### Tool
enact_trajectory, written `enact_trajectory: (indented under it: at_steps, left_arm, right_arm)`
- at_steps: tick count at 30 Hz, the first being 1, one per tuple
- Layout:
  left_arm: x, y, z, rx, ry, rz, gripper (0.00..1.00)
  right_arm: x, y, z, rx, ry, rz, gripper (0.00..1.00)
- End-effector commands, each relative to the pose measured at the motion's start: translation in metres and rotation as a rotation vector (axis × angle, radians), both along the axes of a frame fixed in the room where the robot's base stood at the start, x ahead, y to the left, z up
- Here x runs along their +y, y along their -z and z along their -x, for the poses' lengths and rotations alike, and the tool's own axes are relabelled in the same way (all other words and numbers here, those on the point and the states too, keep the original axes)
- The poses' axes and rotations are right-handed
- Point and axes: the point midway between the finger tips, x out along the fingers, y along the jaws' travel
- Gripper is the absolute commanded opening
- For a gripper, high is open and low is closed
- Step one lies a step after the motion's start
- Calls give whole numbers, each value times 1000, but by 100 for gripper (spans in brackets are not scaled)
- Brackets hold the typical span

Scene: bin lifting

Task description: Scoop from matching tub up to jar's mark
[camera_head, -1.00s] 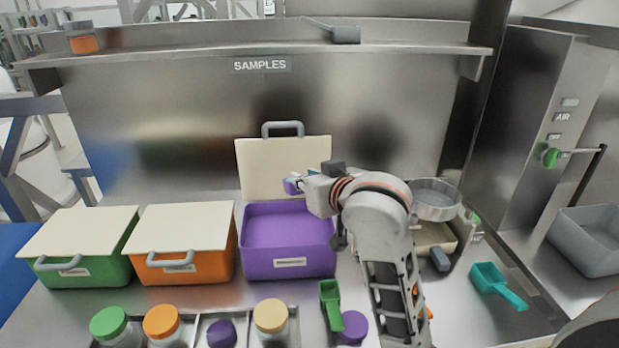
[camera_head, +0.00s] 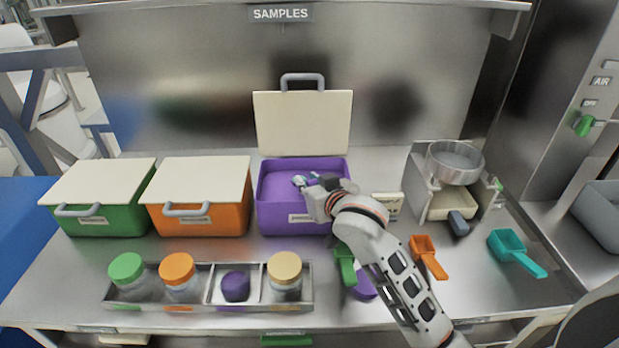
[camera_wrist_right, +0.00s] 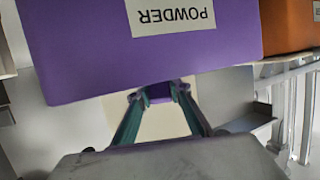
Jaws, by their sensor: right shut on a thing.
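The purple tub (camera_head: 280,219) stands open at the back, its cream lid (camera_head: 303,123) upright behind it, with purple powder (camera_head: 277,183) inside. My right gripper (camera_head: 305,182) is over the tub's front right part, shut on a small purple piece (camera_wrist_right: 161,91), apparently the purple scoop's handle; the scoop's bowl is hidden. In the wrist view the tub's front wall (camera_wrist_right: 80,60) with its upside-down POWDER label fills the top. A purple-filled jar (camera_head: 235,287) without a lid stands in the rack (camera_head: 207,303); its mark is too small to read. A purple lid (camera_head: 364,287) lies on the bench, partly behind my arm. My left gripper is out of view.
Closed green (camera_head: 103,223) and orange (camera_head: 205,219) tubs stand left. Green-, orange- and tan-lidded jars share the rack. Green (camera_head: 345,263), orange (camera_head: 428,256) and teal (camera_head: 515,253) scoops lie right. A balance-like device with a round pan (camera_head: 455,161) stands at back right.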

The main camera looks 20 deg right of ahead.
Motion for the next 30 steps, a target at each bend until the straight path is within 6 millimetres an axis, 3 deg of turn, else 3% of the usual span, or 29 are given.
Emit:
enact_trajectory:
  at_steps: [30]
  left_arm:
    - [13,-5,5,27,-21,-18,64]
  right_arm:
    - [0,-76,0,-2,0,0,0]
